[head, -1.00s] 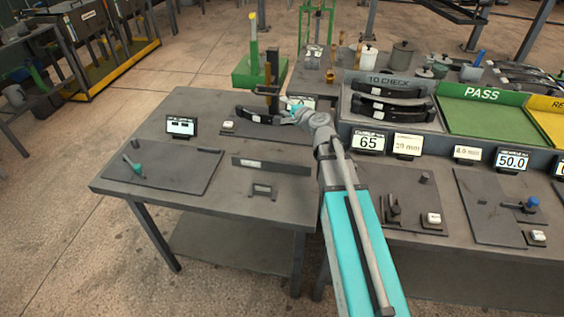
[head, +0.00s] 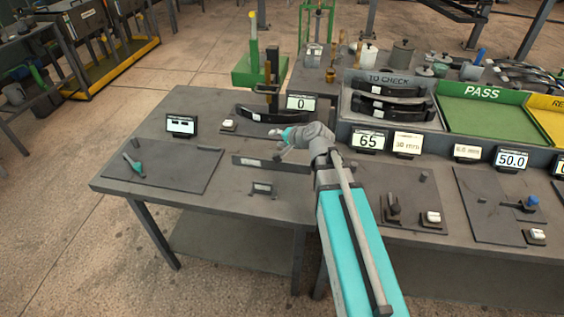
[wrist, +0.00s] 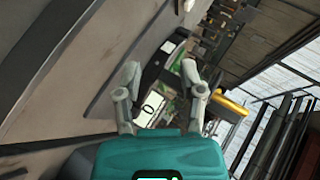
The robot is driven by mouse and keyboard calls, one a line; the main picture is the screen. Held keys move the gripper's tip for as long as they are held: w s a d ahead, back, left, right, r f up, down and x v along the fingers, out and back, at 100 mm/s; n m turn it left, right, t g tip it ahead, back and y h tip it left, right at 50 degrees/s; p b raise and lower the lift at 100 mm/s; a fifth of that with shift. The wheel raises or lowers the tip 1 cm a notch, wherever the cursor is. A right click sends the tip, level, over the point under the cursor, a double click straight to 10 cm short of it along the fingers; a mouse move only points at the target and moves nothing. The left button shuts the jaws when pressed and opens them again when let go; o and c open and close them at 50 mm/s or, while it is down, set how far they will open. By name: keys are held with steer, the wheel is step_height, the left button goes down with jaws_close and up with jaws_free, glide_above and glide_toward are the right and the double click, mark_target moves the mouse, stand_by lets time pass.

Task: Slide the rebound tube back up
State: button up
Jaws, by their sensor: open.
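A dark upright post (head: 271,75), seemingly the rebound tube's stand, rises at the back of the table. The tube's exact height on it is too small to tell. A black curved leaf spring (head: 260,114) lies at its foot. A small display (head: 300,103) reading 0 stands just right of it; it also shows in the wrist view (wrist: 149,107). My gripper (head: 274,145) is over the table in front of the spring, apart from the post. In the wrist view my gripper (wrist: 160,68) has its fingers spread, with nothing held between them.
A green stand (head: 250,70) with a yellow-topped pole stands behind the table. The TO CHECK tray (head: 344,104) holding several springs and the green PASS tray (head: 485,118) are on the right. A mat (head: 165,168) with a teal-handled tool lies front left.

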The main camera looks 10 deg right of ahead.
steer(key=s+f+n+g+h, duration=0.1)
steer(key=s+f, duration=0.1)
steer(key=s+f+n+g, duration=0.1)
steer(key=s+f, duration=0.1)
steer(key=s, duration=0.1)
steer(key=shift+d+n+g+h, duration=0.1)
steer(key=shift+n+g+h, duration=0.2)
steer(key=shift+n+h, duration=0.1)
steer(key=shift+s+d+f+n+g+h, duration=0.2)
steer(key=shift+s+f+n+g+h, duration=0.1)
steer(key=shift+s+f, duration=0.15)
steer(key=w+r+m+t+y, duration=0.3)
steer(key=w+r+m+t, duration=0.1)
steer(key=w+r, duration=0.25)
steer(key=m+t, duration=0.5)
steer(key=m, duration=0.1)
glide_toward(266, 93)
steer(key=v, duration=0.2)
steer(key=p+v, duration=0.1)
steer(key=shift+s+r, duration=0.1)
steer(key=shift+r, duration=0.2)
steer(key=x, duration=0.4)
steer(key=b+x, duration=0.1)
steer(key=x, duration=0.4)
steer(key=b+x, duration=0.1)
steer(key=x, duration=0.3)
steer(key=shift+w+f, duration=0.4)
steer(key=shift+f, duration=0.05)
steer(key=shift+c, duration=0.3)
jaws_close()
